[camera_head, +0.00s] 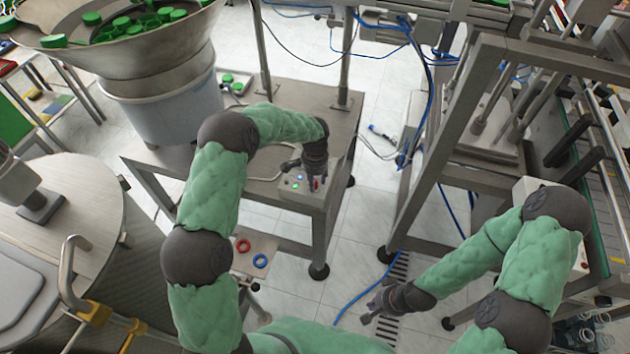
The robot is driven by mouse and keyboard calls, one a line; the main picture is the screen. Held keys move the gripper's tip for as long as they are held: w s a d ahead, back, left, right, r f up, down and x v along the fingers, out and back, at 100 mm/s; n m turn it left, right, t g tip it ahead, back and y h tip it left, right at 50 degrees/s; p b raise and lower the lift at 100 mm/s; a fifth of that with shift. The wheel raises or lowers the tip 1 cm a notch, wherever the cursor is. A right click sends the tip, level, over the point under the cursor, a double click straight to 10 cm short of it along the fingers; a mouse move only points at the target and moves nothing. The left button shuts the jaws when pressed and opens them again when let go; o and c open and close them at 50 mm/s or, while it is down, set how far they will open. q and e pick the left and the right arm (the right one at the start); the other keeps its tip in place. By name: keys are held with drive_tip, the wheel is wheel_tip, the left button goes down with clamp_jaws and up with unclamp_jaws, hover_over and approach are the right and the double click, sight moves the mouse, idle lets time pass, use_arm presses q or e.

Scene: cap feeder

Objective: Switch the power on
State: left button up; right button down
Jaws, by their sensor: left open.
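A small grey control box (294,191) sits on the near corner of the metal feeder table. Its face carries a lit green button, a bluish light and a red switch (316,184). My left gripper (299,166) is open, pointing down right over the box. I cannot tell whether it touches the box or the switch, and it hides part of the box top. The switch's setting is too small to read. My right gripper (373,307) hangs low over the floor at centre right, away from the box. Its fingers are too small to judge.
A metal bowl feeder (165,50) with green caps stands at the upper left. A small panel (254,252) with red and blue rings is below the control box.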

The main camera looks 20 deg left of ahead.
use_arm(q)
wheel_tip(320, 180, up, 11)
drive_tip(key=shift+r, duration=0.2)
drive_tip(key=shift+s+f, duration=0.1)
idle(0.6)
